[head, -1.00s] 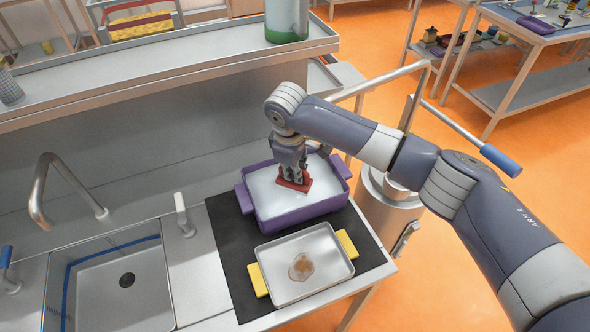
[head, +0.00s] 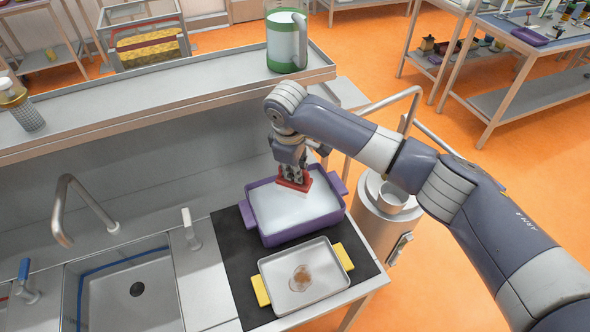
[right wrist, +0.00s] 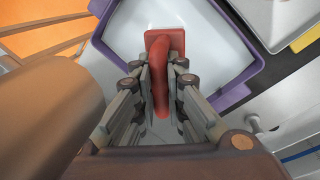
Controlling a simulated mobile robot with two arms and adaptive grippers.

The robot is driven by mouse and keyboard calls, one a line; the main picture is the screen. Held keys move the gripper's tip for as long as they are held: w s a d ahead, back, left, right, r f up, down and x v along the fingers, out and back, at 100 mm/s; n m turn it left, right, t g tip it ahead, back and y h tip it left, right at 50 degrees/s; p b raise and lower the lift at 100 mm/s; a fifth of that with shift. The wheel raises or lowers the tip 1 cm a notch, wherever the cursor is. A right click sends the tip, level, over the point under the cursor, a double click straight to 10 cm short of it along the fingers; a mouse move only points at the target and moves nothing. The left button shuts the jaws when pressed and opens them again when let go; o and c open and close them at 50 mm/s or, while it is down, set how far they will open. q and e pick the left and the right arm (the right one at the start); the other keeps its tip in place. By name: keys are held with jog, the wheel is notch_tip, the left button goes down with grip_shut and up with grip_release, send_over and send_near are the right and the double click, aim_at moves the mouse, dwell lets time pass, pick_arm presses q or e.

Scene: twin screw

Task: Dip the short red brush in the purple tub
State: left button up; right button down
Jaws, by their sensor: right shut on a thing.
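The purple tub (head: 300,226) stands on a black mat and holds a white, smooth content. My right gripper (head: 294,178) is over the back part of the tub. It is shut on the short red brush (head: 301,186), whose red head points down at the white content. I cannot tell whether the brush touches it. In the right wrist view, the red brush (right wrist: 164,42) lies between the fingers of my right gripper (right wrist: 160,85), with the purple tub (right wrist: 222,28) around it. My left gripper is not in view.
A metal tray (head: 327,283) with yellow handles and a brown stain sits in front of the tub on the black mat (head: 234,290). A sink (head: 135,290) with a tap is at the left. A shelf behind holds a green-and-white jug (head: 286,45) and a grey bottle (head: 22,108).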

jog(key=shift+r, duration=0.1)
dwell(0.4)
jog(key=shift+r, duration=1.9)
